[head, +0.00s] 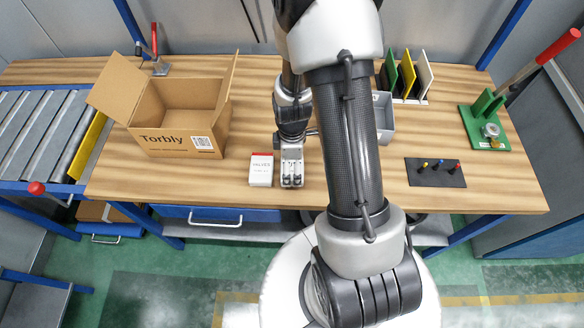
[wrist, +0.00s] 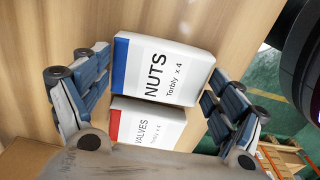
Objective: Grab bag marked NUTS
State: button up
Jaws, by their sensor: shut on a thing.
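The NUTS bag (wrist: 165,72) is a white pack with a blue end stripe and dark lettering. In the wrist view it lies between the fingertips of my gripper (wrist: 156,80), which is shut on it. In the head view my gripper (head: 291,168) is low over the front part of the table and mostly hides this bag. The VALVES bag (head: 261,170), white with a red stripe, lies on the table just left of my gripper. It also shows in the wrist view (wrist: 148,127), beside the NUTS bag.
An open Torbly carton (head: 160,142) stands on the wooden table (head: 230,190) at left, by a roller conveyor (head: 38,140). A grey bin (head: 384,115) is behind my arm. A dark peg board (head: 435,172) and a green fixture (head: 485,130) are at right.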

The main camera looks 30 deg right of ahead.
jog(key=c, duration=0.4)
jog(key=shift+c, duration=0.2)
